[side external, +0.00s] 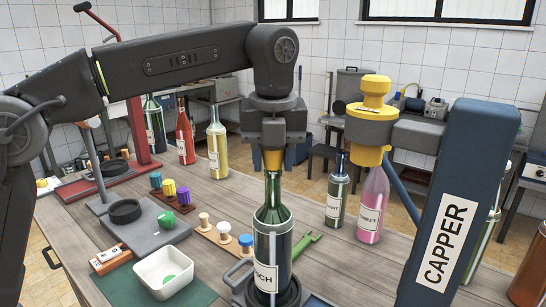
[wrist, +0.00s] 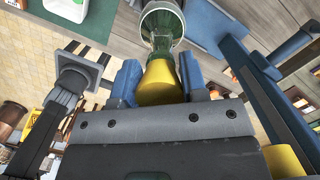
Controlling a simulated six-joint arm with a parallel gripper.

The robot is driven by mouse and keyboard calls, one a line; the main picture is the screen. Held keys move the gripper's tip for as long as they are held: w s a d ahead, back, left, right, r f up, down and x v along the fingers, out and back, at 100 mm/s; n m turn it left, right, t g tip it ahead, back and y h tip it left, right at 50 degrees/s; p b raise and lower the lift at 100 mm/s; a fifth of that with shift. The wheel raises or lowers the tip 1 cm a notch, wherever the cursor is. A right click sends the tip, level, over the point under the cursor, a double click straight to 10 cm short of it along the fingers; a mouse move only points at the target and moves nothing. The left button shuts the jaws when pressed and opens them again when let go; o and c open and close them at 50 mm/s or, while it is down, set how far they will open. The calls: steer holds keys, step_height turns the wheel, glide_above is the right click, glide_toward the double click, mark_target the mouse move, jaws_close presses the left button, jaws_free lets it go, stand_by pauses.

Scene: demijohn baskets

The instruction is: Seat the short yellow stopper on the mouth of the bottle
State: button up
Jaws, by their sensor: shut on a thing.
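The short yellow stopper (side external: 272,160) is held between the jaws of my gripper (side external: 273,150); it also shows as a yellow taper between the blue-grey fingers (wrist: 157,84) in the wrist view. The bottle (side external: 271,222) is dark green glass with a white label, partly readable as "NCH". It stands upright right below my gripper, in the front middle of the side view, and its neck and shoulder show in the wrist view (wrist: 162,22). The stopper is lined up over the mouth, its lower end at the rim. I cannot tell whether it touches or sits inside.
The blue capper post (side external: 450,195) with its yellow head (side external: 370,120) stands close on the right, above a pink bottle (side external: 371,207). A wooden rack of stoppers (side external: 222,237), a green wrench (side external: 304,246) and a white bowl (side external: 163,272) lie around the bottle.

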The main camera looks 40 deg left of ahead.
steer(key=shift+r, duration=1.55)
steer(key=shift+f, duration=1.6)
stand_by(3.2)
steer(key=shift+r, duration=0.4)
stand_by(0.3)
steer(key=shift+r, duration=2.5)
